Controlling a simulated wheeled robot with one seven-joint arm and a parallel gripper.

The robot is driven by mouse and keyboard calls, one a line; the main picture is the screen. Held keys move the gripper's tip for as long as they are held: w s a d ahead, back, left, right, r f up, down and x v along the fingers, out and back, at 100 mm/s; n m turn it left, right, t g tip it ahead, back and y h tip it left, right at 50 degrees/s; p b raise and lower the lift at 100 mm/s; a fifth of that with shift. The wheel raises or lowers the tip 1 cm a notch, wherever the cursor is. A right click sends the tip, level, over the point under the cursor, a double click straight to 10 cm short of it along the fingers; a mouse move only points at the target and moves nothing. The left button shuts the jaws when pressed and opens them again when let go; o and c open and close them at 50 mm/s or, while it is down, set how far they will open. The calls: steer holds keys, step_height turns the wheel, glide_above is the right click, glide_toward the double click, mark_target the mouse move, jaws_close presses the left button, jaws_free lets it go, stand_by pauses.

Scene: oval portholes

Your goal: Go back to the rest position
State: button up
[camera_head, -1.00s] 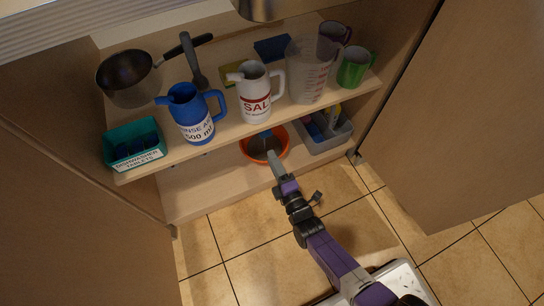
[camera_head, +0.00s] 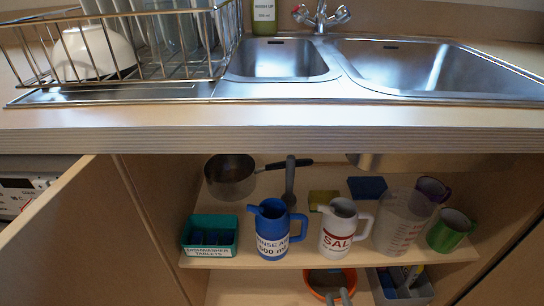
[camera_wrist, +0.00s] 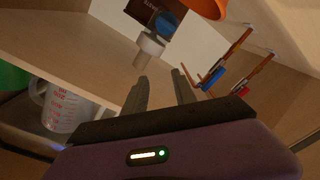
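My gripper (camera_head: 338,297) shows at the bottom edge of the head view, in front of the orange bowl (camera_head: 331,280) on the lower shelf. Only its fingertips are seen there. In the wrist view the two fingers of my gripper (camera_wrist: 162,84) stand apart with nothing between them, so it is open. The orange bowl also shows at the top of the wrist view (camera_wrist: 207,8). The rest of my arm is out of the head view.
The upper shelf holds a blue jug (camera_head: 276,230), a white SALT jug (camera_head: 341,232), a clear measuring jug (camera_head: 399,225), a teal tablet box (camera_head: 210,236) and a pan (camera_head: 230,178). The counter edge (camera_head: 270,139) overhangs them. A grey bin (camera_head: 402,289) stands beside the bowl.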

steer(key=s+d+r+m+g+h+p, duration=0.15)
steer(key=s+r+m, duration=0.35)
steer(key=s+r, duration=0.85)
steer(key=s+d+r+m+g+y, duration=0.15)
steer(key=s+r+m, duration=0.5)
steer(key=s, duration=1.15)
step_height(320, 180, up, 33)
steer(key=n+h+p, duration=0.1)
steer(key=p, duration=3)
steer(key=shift+f+n, duration=0.15)
steer(key=shift+n, duration=0.2)
